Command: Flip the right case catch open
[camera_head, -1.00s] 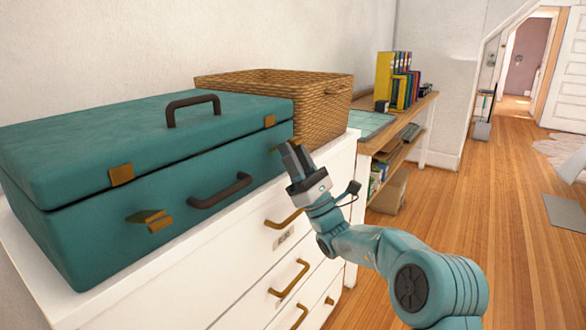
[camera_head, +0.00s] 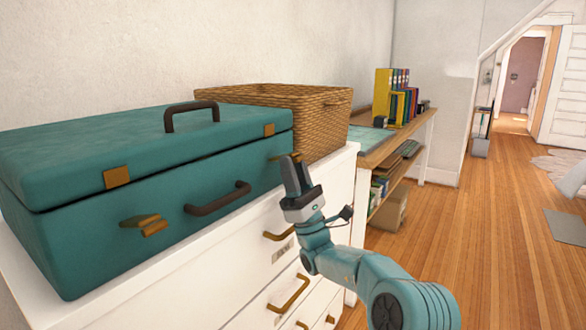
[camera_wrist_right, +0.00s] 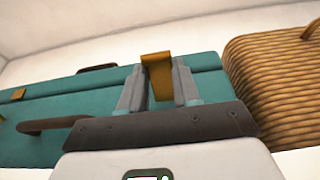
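The teal case (camera_head: 110,230) lies closed on the white dresser. Its left catch (camera_head: 147,224) sticks out from the front, below a brass plate (camera_head: 117,177) on the lid. At the right end is another lid plate (camera_head: 269,129). Below it, the right catch (camera_head: 276,158) juts out and is partly hidden by my right gripper (camera_head: 294,165). In the right wrist view, the right catch (camera_wrist_right: 157,75) stands between the two separated fingers of my right gripper (camera_wrist_right: 158,88). I cannot tell whether they touch it. My left gripper is not in view.
A wicker basket (camera_head: 320,115) stands right beside the case. The case has a dark front handle (camera_head: 217,199) and a top handle (camera_head: 192,113). The dresser (camera_head: 225,275) has brass drawer pulls below. A desk with binders (camera_head: 398,95) stands beyond; open floor lies right.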

